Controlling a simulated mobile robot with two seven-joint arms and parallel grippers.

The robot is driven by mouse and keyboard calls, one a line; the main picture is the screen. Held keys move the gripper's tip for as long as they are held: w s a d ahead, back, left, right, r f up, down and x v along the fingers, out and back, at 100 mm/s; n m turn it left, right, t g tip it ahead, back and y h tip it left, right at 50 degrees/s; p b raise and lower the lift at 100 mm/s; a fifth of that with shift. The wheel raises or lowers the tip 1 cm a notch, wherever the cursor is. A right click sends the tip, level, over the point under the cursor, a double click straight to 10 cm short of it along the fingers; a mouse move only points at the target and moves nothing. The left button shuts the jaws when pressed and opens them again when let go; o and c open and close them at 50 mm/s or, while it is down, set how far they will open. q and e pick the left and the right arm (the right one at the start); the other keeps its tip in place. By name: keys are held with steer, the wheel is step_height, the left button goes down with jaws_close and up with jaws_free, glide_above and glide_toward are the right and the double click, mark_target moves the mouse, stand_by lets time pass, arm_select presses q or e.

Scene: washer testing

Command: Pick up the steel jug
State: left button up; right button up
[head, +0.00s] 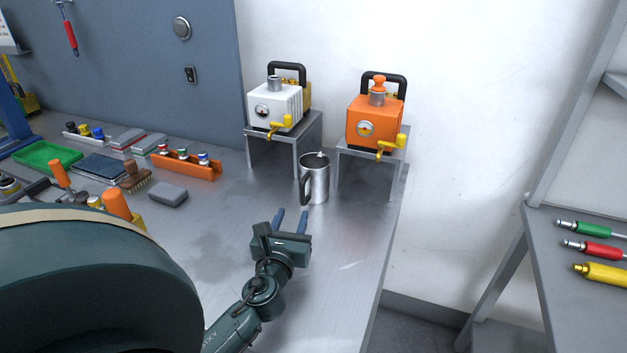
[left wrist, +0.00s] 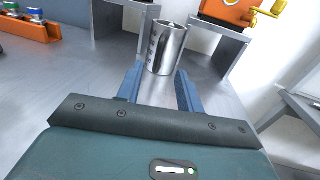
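The steel jug (head: 318,180) stands upright on the metal workbench, in front of the gap between two small metal stands. Its dark handle faces left in the head view. My left gripper (head: 292,221) is open and empty, just in front of the jug, with its two blue fingers pointing at it. In the left wrist view the jug (left wrist: 167,48) stands beyond the fingertips of the left gripper (left wrist: 158,80), roughly centred between them; whether they touch it cannot be told. My right gripper does not show.
A white machine (head: 277,106) and an orange machine (head: 375,121) with yellow cranks sit on the stands behind the jug. An orange rack (head: 186,168) and a grey block (head: 168,195) lie to the left. The bench's right edge is close by.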

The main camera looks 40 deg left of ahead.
mark_target(301, 193)
arm_select(q)
steer(key=x, duration=0.6)
steer(key=f+x, duration=0.1)
steer(key=x, duration=0.2)
steer(key=shift+w+a, duration=0.1)
steer(key=shift+w, duration=0.25)
jaws_close()
